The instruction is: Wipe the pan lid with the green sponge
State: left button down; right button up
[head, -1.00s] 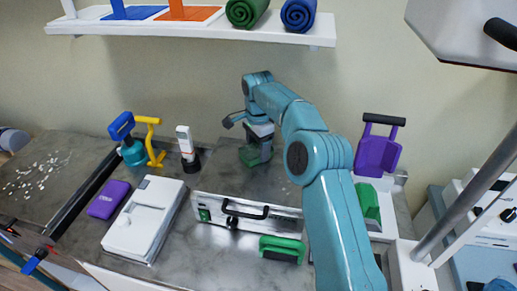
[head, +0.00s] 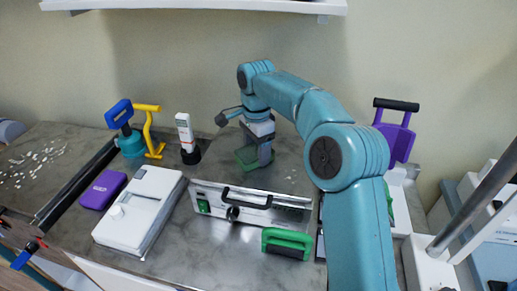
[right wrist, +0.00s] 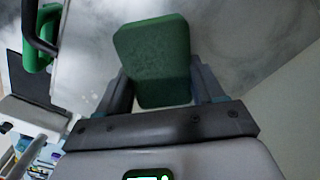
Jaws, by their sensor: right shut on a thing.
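My right gripper (head: 258,150) is shut on the green sponge (head: 247,158), over the back middle of the grey counter, behind a silver case. The right wrist view shows the sponge (right wrist: 152,60) between the two fingers (right wrist: 155,95), sticking out past them. A pale, blurred surface lies beyond it; I cannot tell whether the sponge touches anything. I cannot make out the pan lid for certain; a small black knob (head: 232,213) shows at the front of the case. My left gripper is not in view.
The silver case (head: 275,207) with a black handle stands in front of the gripper. A green-handled block (head: 287,243), a white box (head: 148,197) and a purple pouch (head: 103,190) lie nearby. A white handset (head: 184,128) stands left. The counter's front middle (head: 220,255) is clear.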

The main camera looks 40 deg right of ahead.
aim_at(252, 161)
jog(key=shift+s+a+f+b, duration=0.2)
jog(key=shift+s+a+b, duration=0.15)
jog(key=shift+a+b, duration=0.2)
jog(key=shift+s+a+r+b, duration=0.25)
jog(key=shift+s+a+b, duration=0.35)
jog(key=shift+s+a, duration=0.2)
jog(key=shift+s+a+f+b, duration=0.2)
jog(key=shift+a+b, duration=0.2)
jog(key=shift+b, duration=0.05)
jog(key=shift+s+a+b, duration=0.6)
jog(key=shift+s+a, duration=0.2)
jog(key=shift+a, duration=0.15)
jog(key=shift+r, duration=0.1)
notch_tip(252, 161, up, 6)
jog(key=p, duration=0.6)
